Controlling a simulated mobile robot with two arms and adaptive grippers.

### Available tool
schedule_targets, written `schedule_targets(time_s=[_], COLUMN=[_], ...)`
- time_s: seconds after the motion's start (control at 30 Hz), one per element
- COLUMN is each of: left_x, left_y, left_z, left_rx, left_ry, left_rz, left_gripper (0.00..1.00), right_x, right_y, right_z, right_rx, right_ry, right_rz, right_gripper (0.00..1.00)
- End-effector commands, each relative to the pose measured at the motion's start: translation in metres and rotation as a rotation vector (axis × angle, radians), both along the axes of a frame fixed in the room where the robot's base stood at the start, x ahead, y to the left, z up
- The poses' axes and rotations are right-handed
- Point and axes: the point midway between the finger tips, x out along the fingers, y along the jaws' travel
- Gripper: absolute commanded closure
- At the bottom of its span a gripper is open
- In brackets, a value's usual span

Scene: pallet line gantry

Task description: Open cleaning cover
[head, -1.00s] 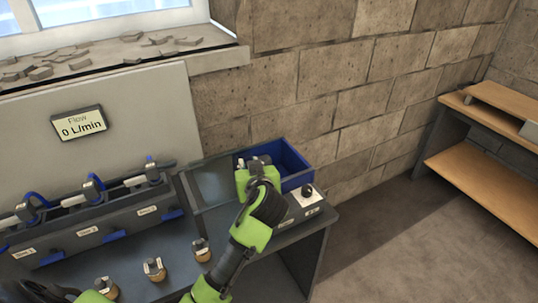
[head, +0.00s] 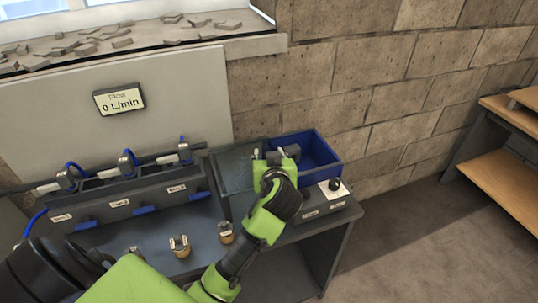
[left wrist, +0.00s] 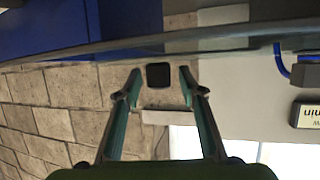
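The cleaning cover looks like a see-through pane (head: 235,168) over a grey-framed box left of the blue bin; in the head view it seems to lie flat, though my gripper hides its right side. My left gripper (head: 276,153) is over the border between this box and the bin. In the left wrist view my left gripper (left wrist: 159,74) has its fingers apart, with a small dark square (left wrist: 158,75) showing between the tips. I cannot tell whether this square is part of the cover or whether the fingers touch anything. My right gripper is not in view.
A blue bin (head: 322,160) stands right of the box, with a black-knob control box (head: 335,186) in front. A rack with blue hoses (head: 118,203) is at left, brass fittings (head: 179,246) before it. The flow sign (head: 119,98) reads 0 L/min. Wooden shelves (head: 505,180) stand far right.

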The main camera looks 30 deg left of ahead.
Motion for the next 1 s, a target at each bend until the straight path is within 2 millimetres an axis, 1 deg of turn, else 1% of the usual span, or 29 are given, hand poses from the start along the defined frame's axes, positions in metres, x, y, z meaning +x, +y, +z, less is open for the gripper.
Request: schedule_targets(time_s=[0.03,0.17,0.27,0.5,0.6,0.7,0.83,1.0], left_x=[-0.001,-0.007,-0.020,-0.058,-0.072,-0.081,-0.087,-0.089], left_y=[-0.001,-0.007,-0.017,-0.045,-0.054,-0.061,-0.065,-0.066], left_z=[0.000,0.003,0.009,0.029,0.036,0.041,0.045,0.046], left_rx=[-0.001,-0.002,-0.005,-0.005,-0.004,-0.002,-0.001,0.000], left_ry=[0.001,0.000,-0.001,0.000,0.001,0.000,0.001,0.000], left_rz=[-0.001,-0.002,-0.003,-0.003,0.000,-0.001,0.000,0.001], left_gripper=[0.63,0.63,0.63,0.63,0.63,0.63,0.63,0.63], right_x=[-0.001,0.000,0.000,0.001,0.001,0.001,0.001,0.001], right_y=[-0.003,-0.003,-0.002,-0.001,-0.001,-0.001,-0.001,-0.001], right_z=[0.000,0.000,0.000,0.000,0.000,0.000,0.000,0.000], right_rx=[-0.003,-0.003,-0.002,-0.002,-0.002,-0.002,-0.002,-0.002], right_ry=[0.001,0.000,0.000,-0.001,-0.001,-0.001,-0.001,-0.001], right_rz=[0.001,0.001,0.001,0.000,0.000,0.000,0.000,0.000], right_gripper=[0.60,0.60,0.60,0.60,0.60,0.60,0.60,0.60])
